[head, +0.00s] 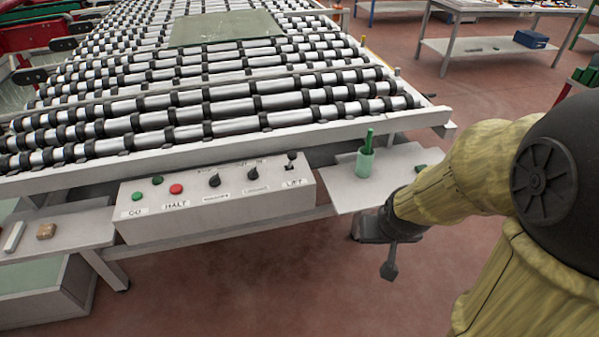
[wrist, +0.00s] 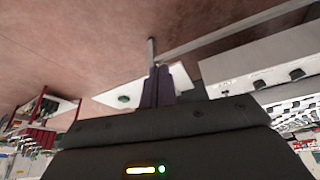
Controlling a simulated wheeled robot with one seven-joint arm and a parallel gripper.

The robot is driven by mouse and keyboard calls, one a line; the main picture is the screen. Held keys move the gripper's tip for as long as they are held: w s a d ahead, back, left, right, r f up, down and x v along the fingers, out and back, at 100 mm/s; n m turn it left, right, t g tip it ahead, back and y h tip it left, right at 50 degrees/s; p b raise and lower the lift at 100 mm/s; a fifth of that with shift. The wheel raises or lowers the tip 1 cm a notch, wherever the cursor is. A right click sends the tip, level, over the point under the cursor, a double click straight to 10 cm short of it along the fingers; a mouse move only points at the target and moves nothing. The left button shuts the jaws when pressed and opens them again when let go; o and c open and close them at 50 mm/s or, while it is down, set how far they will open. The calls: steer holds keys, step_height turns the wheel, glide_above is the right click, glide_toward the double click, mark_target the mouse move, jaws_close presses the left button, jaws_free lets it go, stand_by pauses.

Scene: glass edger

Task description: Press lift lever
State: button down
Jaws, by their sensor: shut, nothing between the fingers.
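The lift lever (head: 291,157) is a small black-knobbed stick at the right end of a light grey control box (head: 220,205), above a label reading LIFT. My gripper (head: 389,268) is shut and empty, pointing down in front of the small side shelf, to the right of the box and below the lever's height in the picture. It is clearly apart from the lever. In the wrist view the shut fingers (wrist: 157,86) show at centre, and the box (wrist: 245,62) with dark controls is at the right. I cannot tell the lever there.
A green button (head: 157,180), a red button (head: 176,189) and two black knobs share the box. A green cup (head: 365,162) with a green stick stands on the side shelf (head: 345,195). The roller table (head: 200,110) carries a glass pane (head: 225,28). Floor in front is clear.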

steer(key=w+a+f+n+t+y+b, duration=0.1)
steer(key=w+a+f+t+b, duration=0.1)
steer(key=w+f+t+b, duration=0.45)
steer(key=w+a+f+n+t+y+b, duration=0.1)
steer(key=w+a+f+t+b, duration=0.2)
steer(key=w, duration=0.6)
steer(key=w+a+f+n+t+y+b, duration=0.1)
steer(key=a+n+t+y+b, duration=0.3)
steer(key=a+y+b, duration=0.3)
steer(key=y+b, duration=0.1)
steer(key=b, duration=0.2)
steer(key=shift+w+t, duration=0.35)
steer(key=shift+w+a+r, duration=0.1)
steer(key=shift+a, duration=0.05)
